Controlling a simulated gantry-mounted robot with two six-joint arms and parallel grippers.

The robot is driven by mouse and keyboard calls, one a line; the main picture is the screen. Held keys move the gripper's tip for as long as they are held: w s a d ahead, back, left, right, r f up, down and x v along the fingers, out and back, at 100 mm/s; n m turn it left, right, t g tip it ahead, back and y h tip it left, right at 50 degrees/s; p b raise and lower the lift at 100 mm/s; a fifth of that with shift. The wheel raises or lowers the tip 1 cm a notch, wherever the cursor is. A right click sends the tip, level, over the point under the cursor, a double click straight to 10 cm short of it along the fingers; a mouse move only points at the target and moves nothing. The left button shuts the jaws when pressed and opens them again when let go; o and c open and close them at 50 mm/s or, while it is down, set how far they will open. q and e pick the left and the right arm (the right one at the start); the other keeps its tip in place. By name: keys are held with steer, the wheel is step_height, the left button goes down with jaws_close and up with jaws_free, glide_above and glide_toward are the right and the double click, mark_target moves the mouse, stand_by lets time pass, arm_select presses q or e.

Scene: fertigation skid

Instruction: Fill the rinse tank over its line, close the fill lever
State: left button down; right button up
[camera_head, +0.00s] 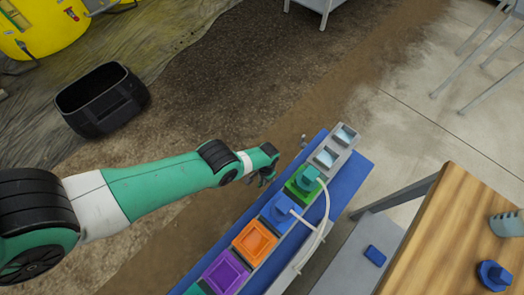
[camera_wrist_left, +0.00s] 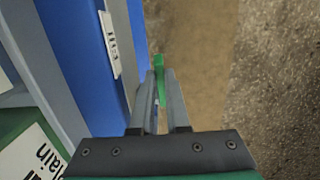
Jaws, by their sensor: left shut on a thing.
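My left gripper (camera_head: 267,179) is at the left side of a row of coloured tanks on a blue skid. In the left wrist view its two fingers (camera_wrist_left: 160,88) are shut on a narrow green lever (camera_wrist_left: 159,65) beside the blue wall. Two grey tanks stand at the far end of the row, one (camera_head: 346,134) behind the other (camera_head: 326,157), both with pale interiors. I cannot tell which tank is the rinse tank, and no fill line or water level can be made out. My right gripper is not in view.
The row also holds green (camera_head: 303,183), blue (camera_head: 280,211), orange (camera_head: 254,241) and purple (camera_head: 225,273) tanks. A pale hose (camera_head: 325,210) arches over it. A wooden table (camera_head: 450,240) stands right; a black bin (camera_head: 101,100) sits on the soil at left.

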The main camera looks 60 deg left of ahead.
arm_select(q)
steer(key=shift+w+r, duration=0.1)
steer(key=shift+r, duration=0.05)
steer(key=c, duration=0.9)
jaws_free()
step_height(320, 180, up, 12)
steer(key=w+p, duration=0.1)
steer(key=p, duration=0.9)
steer(key=shift+a+f+p, duration=0.2)
steer(key=shift+p, duration=0.1)
